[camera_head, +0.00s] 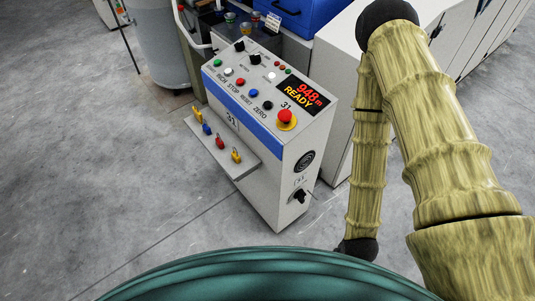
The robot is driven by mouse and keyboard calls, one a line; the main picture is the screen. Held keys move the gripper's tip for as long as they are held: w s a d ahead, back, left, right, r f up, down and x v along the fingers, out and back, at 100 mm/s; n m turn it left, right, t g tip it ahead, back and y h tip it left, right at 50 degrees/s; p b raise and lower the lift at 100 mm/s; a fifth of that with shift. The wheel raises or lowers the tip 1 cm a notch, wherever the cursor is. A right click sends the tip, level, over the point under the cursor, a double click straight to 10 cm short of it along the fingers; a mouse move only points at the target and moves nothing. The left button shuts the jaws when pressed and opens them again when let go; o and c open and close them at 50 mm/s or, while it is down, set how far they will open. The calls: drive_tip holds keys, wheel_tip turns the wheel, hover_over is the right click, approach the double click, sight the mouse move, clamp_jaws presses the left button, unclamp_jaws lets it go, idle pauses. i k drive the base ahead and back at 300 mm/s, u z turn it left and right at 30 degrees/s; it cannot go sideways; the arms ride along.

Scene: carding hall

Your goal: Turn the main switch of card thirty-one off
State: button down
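The control cabinet of card thirty-one (259,172) stands in the middle of the view, marked 31 on its front and top. On its right side, low down, is a black rotary switch (299,196) on a pale plate. A small marking sits above it, too small to read, and I cannot tell the knob's position. A round black grille (304,161) is higher on that side. The display (303,96) on the sloped top reads 948 m READY. My arm bends down at the right, apart from the cabinet in the picture.
The top carries several coloured buttons, black knobs and a red mushroom button (285,116) on yellow. Several coloured padlocks sit along the front shelf (238,168). A grey drum (161,45) and blue box (296,14) stand behind. Grey machine housings line the right. Floor at left is clear.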

sight(300, 195)
drive_tip(key=u, duration=1.25)
drive_tip(key=k, duration=1.15)
drive_tip(key=z, duration=1.2)
drive_tip(key=i, duration=0.5)
